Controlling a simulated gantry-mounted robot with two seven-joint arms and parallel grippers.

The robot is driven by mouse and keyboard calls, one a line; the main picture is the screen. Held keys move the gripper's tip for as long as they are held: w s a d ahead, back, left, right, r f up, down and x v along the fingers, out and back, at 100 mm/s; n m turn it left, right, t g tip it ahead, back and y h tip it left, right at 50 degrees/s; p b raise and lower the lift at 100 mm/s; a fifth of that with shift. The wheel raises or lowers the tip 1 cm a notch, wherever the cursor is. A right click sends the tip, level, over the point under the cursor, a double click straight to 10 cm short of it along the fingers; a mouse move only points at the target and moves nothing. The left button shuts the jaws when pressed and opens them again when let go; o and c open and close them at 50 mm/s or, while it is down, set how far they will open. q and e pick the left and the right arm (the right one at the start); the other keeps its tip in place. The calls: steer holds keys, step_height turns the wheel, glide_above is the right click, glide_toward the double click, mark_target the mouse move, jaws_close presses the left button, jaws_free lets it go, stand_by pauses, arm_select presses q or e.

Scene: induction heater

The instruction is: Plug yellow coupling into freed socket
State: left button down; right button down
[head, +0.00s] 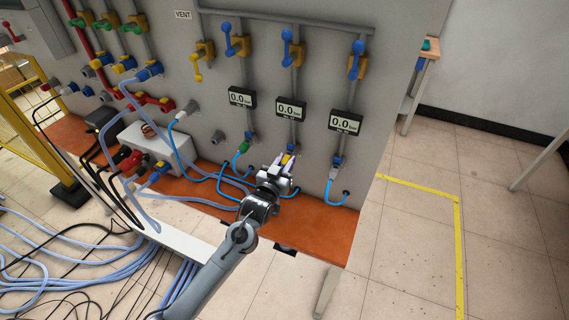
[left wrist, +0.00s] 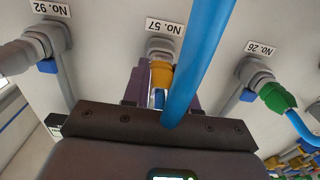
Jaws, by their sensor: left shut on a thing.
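My left gripper (head: 284,163) is shut on the yellow coupling (head: 287,159), below the middle gauge on the panel. In the left wrist view the yellow coupling (left wrist: 161,76) sits between the finger pads, in line with the grey socket (left wrist: 160,47) labelled No. 57. Its end meets the socket's mouth in the picture; I cannot tell how deep it sits. A blue hose (left wrist: 199,65) crosses close in front and hides part of the coupling. My right gripper is not in view.
A green coupling (left wrist: 277,97) is on the No. 26 socket (left wrist: 254,70) beside it. The No. 92 socket (left wrist: 46,42) is on the other side. Blue hoses hang near the orange ledge (head: 315,231). A white box (head: 160,148) stands on the ledge to the left.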

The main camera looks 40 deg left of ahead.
arm_select(q)
steer(key=c, duration=0.8)
jaws_free()
steer(key=shift+s, duration=0.1)
steer(key=s+d+f+m+g+h, duration=0.2)
steer(key=s+d+f+g, duration=0.3)
steer(key=s, duration=0.7)
steer(key=s+d+f+m+g+h, duration=0.1)
steer(key=s+d+f+g, duration=0.4)
steer(key=s, duration=0.7)
steer(key=s+d+f+m+g+h, duration=0.2)
steer(key=s+d+g, duration=0.2)
steer(key=s+d, duration=0.55)
steer(key=w+a+r+p+v, duration=0.1)
steer(key=w+p+v, duration=0.2)
steer(key=p+v, duration=1.1)
steer(key=w+p+v, duration=0.3)
steer(key=p+v, duration=1.1)
steer(key=p, duration=0.2)
steer(key=shift+a+r, duration=0.35)
steer(key=shift+r, duration=0.15)
